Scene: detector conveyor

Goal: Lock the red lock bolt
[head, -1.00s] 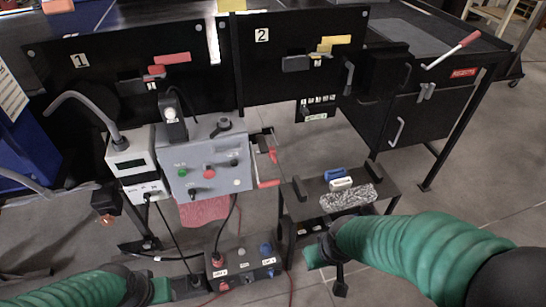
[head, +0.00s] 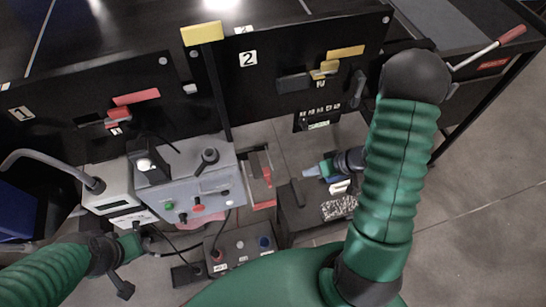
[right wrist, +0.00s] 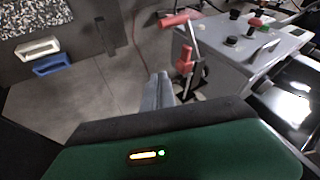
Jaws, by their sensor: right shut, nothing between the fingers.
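The red lock bolt (head: 137,98) is on the black panel marked 1, with a red block (head: 115,113) just below its bar. My right gripper (head: 310,172) is above the small black stand, to the right of and well apart from the bolt. It is shut and empty; its fingers (right wrist: 157,92) point toward the red-handled lever (right wrist: 186,58) in the right wrist view, where the bolt does not show. My left gripper (head: 130,245) is low at the left, below the grey control box. Its finger opening is not clear.
A yellow bolt (head: 328,68) is on panel 2. The grey control box (head: 195,178) with a black knob and buttons stands below panel 1, beside a grey bent pipe (head: 50,160). The stand (head: 300,218) holds blue and white handles (right wrist: 52,64).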

